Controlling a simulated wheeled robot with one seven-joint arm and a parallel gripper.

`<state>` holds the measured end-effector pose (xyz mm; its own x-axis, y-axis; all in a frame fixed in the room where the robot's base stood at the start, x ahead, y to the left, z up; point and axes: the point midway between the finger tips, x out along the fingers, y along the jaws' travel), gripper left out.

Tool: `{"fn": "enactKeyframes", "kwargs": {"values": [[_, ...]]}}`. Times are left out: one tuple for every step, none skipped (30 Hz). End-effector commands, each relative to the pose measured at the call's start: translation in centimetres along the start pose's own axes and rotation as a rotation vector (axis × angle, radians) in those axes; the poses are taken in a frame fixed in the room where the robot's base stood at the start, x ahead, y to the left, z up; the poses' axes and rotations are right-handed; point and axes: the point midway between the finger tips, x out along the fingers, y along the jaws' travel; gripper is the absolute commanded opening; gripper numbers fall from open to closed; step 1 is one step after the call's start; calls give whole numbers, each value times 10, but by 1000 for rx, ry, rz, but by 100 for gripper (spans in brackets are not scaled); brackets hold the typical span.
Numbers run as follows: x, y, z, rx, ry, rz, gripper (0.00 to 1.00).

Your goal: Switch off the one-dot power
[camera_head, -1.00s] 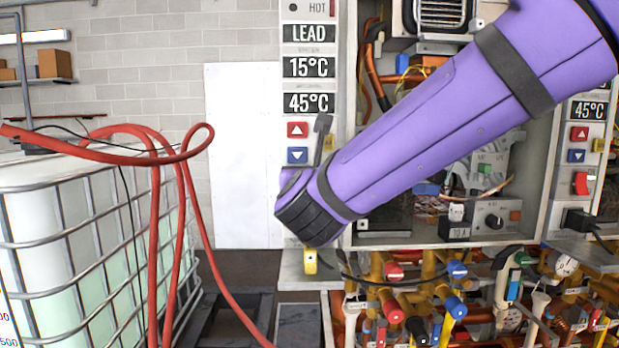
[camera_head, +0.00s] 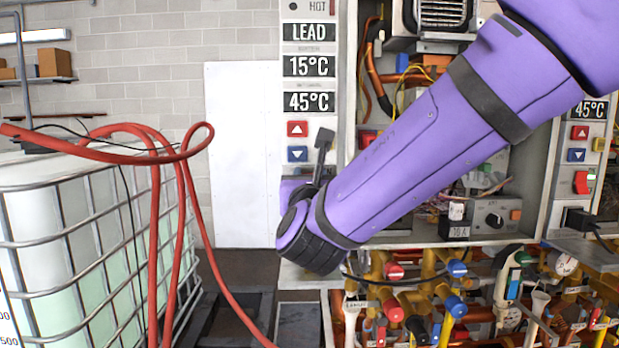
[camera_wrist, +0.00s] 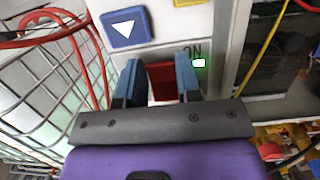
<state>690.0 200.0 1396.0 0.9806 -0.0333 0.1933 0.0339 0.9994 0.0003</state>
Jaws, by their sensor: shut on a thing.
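A red rocker switch (camera_wrist: 162,82) shows in the wrist view on a white panel, below a blue down-arrow button. My gripper (camera_wrist: 159,76) has its two blue fingers on either side of the switch, shut on it. In the head view, my purple arm reaches to the lower part of the white "LEAD" panel (camera_head: 309,80) and hides this switch and the fingertips. No dot mark can be made out.
The panel's red up button (camera_head: 297,129) and blue down button (camera_head: 297,154) are above my wrist. Another panel with a red switch (camera_head: 582,182) is at the right. Coloured pipes and valves (camera_head: 430,290) lie below. A caged tank (camera_head: 85,240) with red hoses stands left.

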Motion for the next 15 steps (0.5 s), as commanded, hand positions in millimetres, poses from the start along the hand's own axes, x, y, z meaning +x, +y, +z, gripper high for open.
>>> {"fn": "enactKeyframes", "kwargs": {"values": [[-1, 0, -3, -3, -32, 1, 8], [-2, 0, -4, -4, -53, 1, 8], [-2, 0, -4, -2, -82, 1, 8], [-3, 0, -5, -3, -103, 2, 8], [-3, 0, -5, -3, -123, 1, 8], [-3, 0, -6, -2, -150, 2, 8], [-4, 0, -6, -2, -169, 0, 8], [-4, 0, -7, -2, -187, 1, 8], [-4, 0, -7, -2, -210, 1, 8], [-5, 0, -8, -2, -225, 1, 8], [-5, 0, -8, -2, -242, 1, 8], [-5, 0, -8, -2, -260, 1, 8], [-6, 0, -9, -2, -271, 1, 8], [-6, 0, -9, -1, -284, 1, 8], [-6, 0, -9, -1, -297, 2, 8]]}}
